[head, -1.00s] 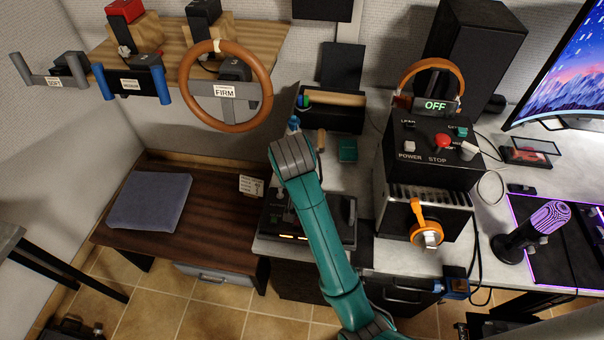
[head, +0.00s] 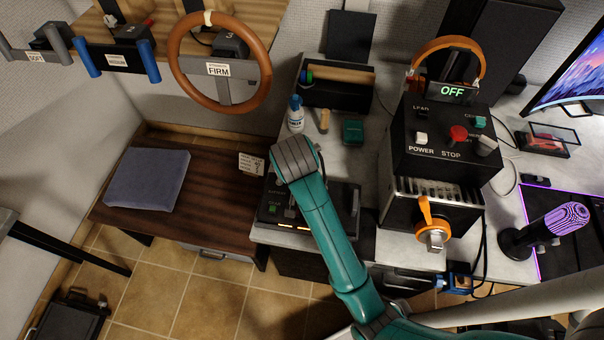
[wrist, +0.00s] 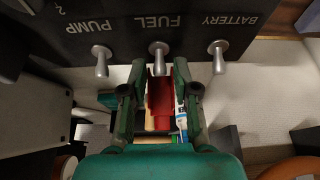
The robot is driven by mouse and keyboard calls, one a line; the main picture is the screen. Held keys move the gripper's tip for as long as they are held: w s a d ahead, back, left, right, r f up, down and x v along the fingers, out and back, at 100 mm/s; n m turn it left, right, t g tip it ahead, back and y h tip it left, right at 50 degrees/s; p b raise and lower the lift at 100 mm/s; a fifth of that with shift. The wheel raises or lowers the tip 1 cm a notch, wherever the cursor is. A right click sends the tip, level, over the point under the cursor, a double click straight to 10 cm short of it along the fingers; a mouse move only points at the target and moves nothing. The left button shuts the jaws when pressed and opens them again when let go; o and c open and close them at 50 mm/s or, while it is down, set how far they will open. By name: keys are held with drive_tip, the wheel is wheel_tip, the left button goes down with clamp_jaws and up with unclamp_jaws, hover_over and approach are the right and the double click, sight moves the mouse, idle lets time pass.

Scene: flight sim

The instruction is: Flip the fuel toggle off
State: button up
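The FUEL toggle (wrist: 158,56) is a short silver lever on a dark panel (wrist: 150,28), whose lettering is upside down in the wrist view. It is the middle lever, between the PUMP toggle (wrist: 101,60) and the BATTERY toggle (wrist: 219,56), and its tip points down in the picture. My gripper (wrist: 159,70) is open, with one green finger on each side of the FUEL lever's tip. I cannot tell whether either finger touches it. A red piece shows between the fingers. In the head view, my teal arm hides my gripper, and these labelled toggles cannot be made out.
In the head view, a black control box (head: 440,150) with an OFF display stands right of my arm. A steering wheel (head: 262,80) hangs at upper left. A bottle (head: 296,116) and a teal box (head: 353,131) lie behind my arm. The bench (head: 215,205) has bare space.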

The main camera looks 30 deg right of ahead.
clamp_jaws()
drive_tip(key=shift+s, duration=0.1)
drive_tip(key=t+h, duration=0.1)
drive_tip(key=s+a+t+h, duration=0.1)
drive_tip(key=t, duration=0.1)
drive_tip(key=shift+s+f+t, duration=0.1)
drive_tip(key=shift+f+t, duration=0.1)
drive_tip(key=shift+t, duration=0.1)
drive_tip(key=shift+s+a+f+t+h, duration=0.1)
drive_tip(key=shift+s+t+h, duration=0.05)
drive_tip(key=shift+t+h, duration=0.5)
drive_tip(key=shift+s+a+f+t+h, duration=0.1)
drive_tip(key=shift+s+a+t+h, duration=0.1)
drive_tip(key=shift+t+h, duration=0.45)
drive_tip(key=shift+s+a+f+t+h, duration=0.15)
drive_tip(key=shift+t+h, duration=0.25)
drive_tip(key=shift+t, duration=0.4)
drive_tip(key=shift+d, duration=0.1)
drive_tip(key=shift+o, duration=2.2)
unclamp_jaws()
drive_tip(key=shift+r, duration=0.1)
drive_tip(key=shift+s, duration=0.1)
